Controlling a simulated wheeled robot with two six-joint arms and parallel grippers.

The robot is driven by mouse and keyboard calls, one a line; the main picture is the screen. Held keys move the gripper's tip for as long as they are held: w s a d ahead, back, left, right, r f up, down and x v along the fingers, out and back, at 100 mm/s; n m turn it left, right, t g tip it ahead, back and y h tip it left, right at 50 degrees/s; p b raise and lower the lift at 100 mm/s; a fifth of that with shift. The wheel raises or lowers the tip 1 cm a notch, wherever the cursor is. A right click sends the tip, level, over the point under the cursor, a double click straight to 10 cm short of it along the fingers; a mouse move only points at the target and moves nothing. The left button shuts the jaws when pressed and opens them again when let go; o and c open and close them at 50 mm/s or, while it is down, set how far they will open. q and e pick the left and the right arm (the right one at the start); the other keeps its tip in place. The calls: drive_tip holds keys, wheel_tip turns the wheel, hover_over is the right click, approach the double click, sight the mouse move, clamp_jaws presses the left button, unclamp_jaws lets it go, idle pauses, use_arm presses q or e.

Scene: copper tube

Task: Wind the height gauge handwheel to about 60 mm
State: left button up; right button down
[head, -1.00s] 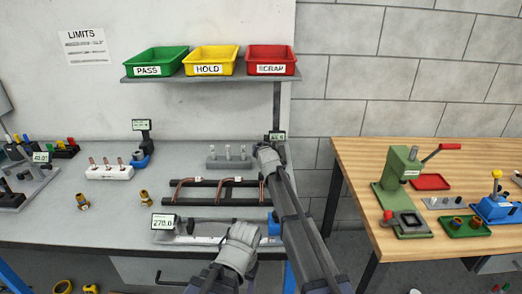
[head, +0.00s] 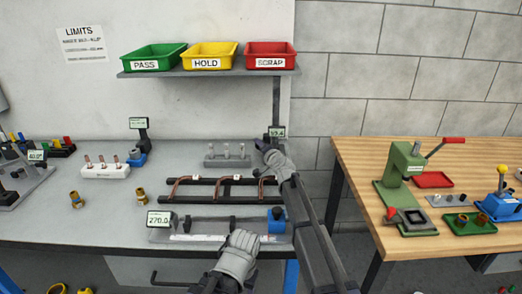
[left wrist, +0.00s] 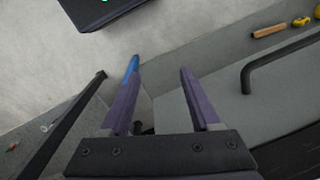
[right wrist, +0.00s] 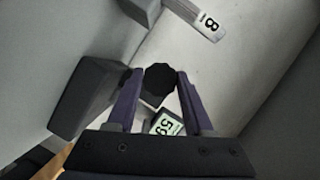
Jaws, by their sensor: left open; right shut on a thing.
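The height gauge (head: 276,105) stands at the bench's back right as a dark upright column with a small display (head: 277,132). The display also shows in the right wrist view (right wrist: 165,125), tilted, with digits that start with 59; the rest is partly hidden. The black round handwheel (right wrist: 159,80) sits between the fingertips of my right gripper (right wrist: 156,76), which is shut on it. In the head view my right wrist hides the handwheel. My left gripper (left wrist: 158,72) is open and empty near the bench's front; its fingertips are not clear in the head view.
A rack with bent copper tubes (head: 222,181) and a length gauge reading 270.0 (head: 160,220) lie left of my right arm. A grey block with pins (head: 228,161) is behind them. Green, yellow and red trays (head: 209,54) sit on the shelf above. A wooden table (head: 350,155) is at right.

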idle(0.4)
drive_tip(key=shift+c, duration=1.6)
unclamp_jaws()
drive_tip(key=shift+s, duration=0.1)
drive_tip(key=p+v, duration=0.1)
drive_tip(key=v, duration=0.6)
drive_tip(key=shift+s+d, duration=0.15)
drive_tip(key=shift+s, duration=0.2)
drive_tip(key=shift+f, duration=0.1)
drive_tip(key=shift+w, duration=0.1)
